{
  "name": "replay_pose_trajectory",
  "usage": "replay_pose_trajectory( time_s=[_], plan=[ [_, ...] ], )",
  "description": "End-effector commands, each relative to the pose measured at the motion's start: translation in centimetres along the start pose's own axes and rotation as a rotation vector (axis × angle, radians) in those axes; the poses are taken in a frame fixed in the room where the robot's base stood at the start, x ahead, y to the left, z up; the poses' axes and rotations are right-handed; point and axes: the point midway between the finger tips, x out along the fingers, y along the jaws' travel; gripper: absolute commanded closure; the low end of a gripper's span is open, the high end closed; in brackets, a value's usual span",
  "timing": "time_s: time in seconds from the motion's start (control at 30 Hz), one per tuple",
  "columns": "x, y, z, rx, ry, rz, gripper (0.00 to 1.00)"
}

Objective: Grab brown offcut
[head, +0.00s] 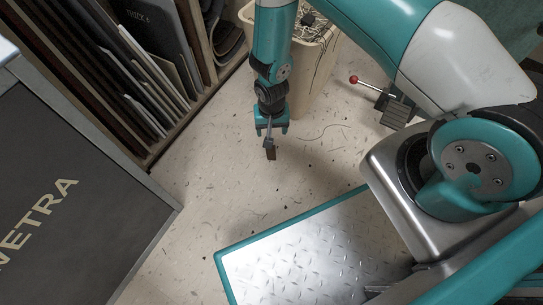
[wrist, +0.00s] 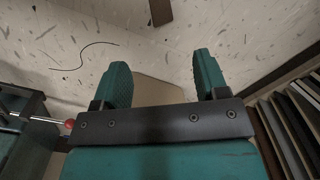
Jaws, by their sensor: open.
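The brown offcut (head: 271,154) is a small dark strip on the speckled floor, just below my gripper's tip in the head view. It also shows in the wrist view (wrist: 160,12), cut off by the top edge and beyond the fingertips. My gripper (head: 270,132) points down close to it. In the wrist view my gripper (wrist: 161,62) has its two teal fingers wide apart, with nothing held between them. The offcut lies roughly in line with the gap between the fingers. The exact height above the floor is unclear.
A cream bin (head: 318,70) with tangled scraps stands behind my gripper. A rack of upright sheets (head: 140,75) is at left, near a dark lettered panel (head: 60,200). A red-knobbed lever (head: 354,79) is at right. Open floor (head: 215,190) surrounds the offcut, with a thin curved thread (wrist: 85,50).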

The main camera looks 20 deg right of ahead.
Motion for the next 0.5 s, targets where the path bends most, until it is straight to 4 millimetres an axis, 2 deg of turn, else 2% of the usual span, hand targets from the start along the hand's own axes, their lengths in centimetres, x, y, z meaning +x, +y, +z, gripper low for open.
replay_pose_trajectory(
  time_s=[0.03, 0.2, 0.33, 0.5],
  plan=[
    [2.2, 0.0, 0.1, -0.001, -0.001, 0.000, 0.33],
    [5.9, 0.0, 0.1, -0.001, -0.002, 0.000, 0.33],
    [7.7, 0.0, 0.1, -0.001, -0.002, 0.000, 0.33],
    [8.4, -0.1, 0.0, -0.002, -0.001, -0.001, 0.33]
  ],
)
